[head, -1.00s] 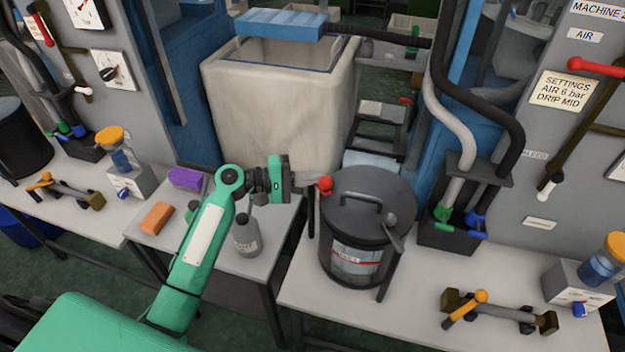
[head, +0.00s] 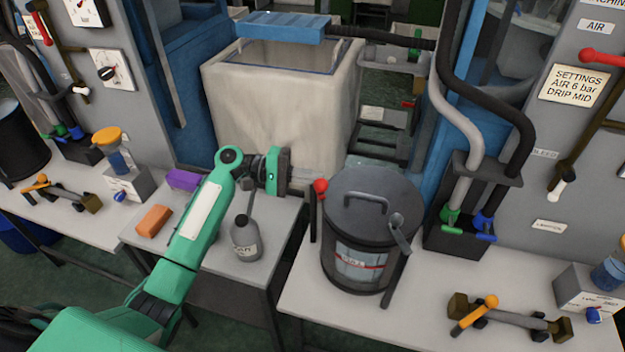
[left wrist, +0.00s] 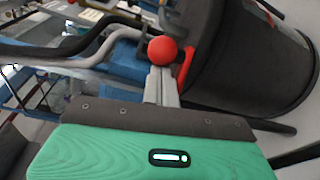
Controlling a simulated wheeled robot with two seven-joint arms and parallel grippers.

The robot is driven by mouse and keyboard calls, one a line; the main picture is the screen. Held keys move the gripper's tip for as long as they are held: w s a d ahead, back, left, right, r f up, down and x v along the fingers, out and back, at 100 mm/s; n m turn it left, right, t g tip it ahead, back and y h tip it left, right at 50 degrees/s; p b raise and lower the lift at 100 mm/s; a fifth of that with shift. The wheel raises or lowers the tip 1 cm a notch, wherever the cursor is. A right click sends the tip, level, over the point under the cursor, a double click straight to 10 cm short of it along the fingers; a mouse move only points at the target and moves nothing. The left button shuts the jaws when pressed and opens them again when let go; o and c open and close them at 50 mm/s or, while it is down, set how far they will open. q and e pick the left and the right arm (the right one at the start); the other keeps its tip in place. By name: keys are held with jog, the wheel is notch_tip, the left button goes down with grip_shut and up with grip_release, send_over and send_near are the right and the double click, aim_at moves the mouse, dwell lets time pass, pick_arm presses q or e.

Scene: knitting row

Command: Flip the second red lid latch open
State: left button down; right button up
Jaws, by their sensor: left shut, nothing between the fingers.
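A dark grey drum (head: 350,245) with a handled lid (head: 370,198) stands on the bench right of centre. A red ball knob (head: 320,185) sits at the left of its rim, on a red latch arm seen in the left wrist view (left wrist: 186,66). My left gripper (head: 308,188) comes in from the left with its fingers shut and empty, pointing at the knob. In the left wrist view the closed fingertips (left wrist: 161,72) are just below the red ball (left wrist: 162,50); I cannot tell whether they touch it. My right gripper is not in view.
A grey bottle (head: 245,238) stands on the side bench beneath my left arm, with an orange block (head: 153,220) and a purple block (head: 183,180) nearby. A hose holder (head: 460,235) stands right of the drum. The front bench (head: 330,315) has clear room.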

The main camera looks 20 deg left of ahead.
pick_arm(q)
jog(key=shift+a+m+g+b, duration=0.2)
jog(key=shift+m+g+b, duration=0.25)
jog(key=shift+m+g, duration=0.55)
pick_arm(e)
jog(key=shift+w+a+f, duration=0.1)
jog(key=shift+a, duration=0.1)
pick_arm(q)
jog(key=shift+a, duration=0.1)
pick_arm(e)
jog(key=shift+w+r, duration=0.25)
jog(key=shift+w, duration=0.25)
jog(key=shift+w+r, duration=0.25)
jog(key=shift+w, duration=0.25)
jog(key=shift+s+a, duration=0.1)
